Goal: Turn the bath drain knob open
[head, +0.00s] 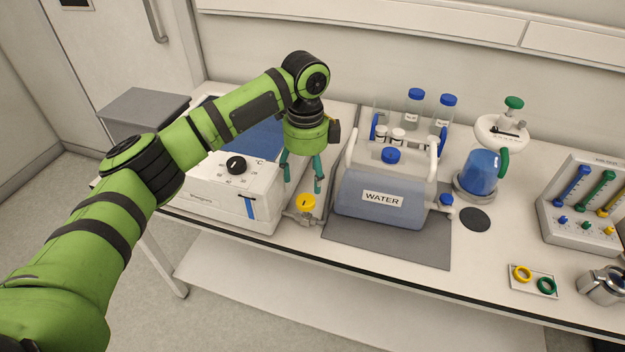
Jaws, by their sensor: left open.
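The bath drain knob (306,203) is yellow and sits on a small metal valve at the lower right corner of the white heating bath (225,196). The bath has a black dial marked °C (236,165) on its front. My left gripper (304,188) points down from its green arm just above and behind the yellow knob in the picture. Its two teal fingers are spread apart, with nothing seen between them. I cannot tell whether a finger touches the knob. My right gripper is out of view.
A blue container labelled WATER (382,198) stands close right of the knob on a grey mat (385,243). Bottles with blue caps (415,108) stand behind it. A blue vessel (481,172), a gauge panel (588,205) and a plate with yellow and green rings (534,280) are farther right.

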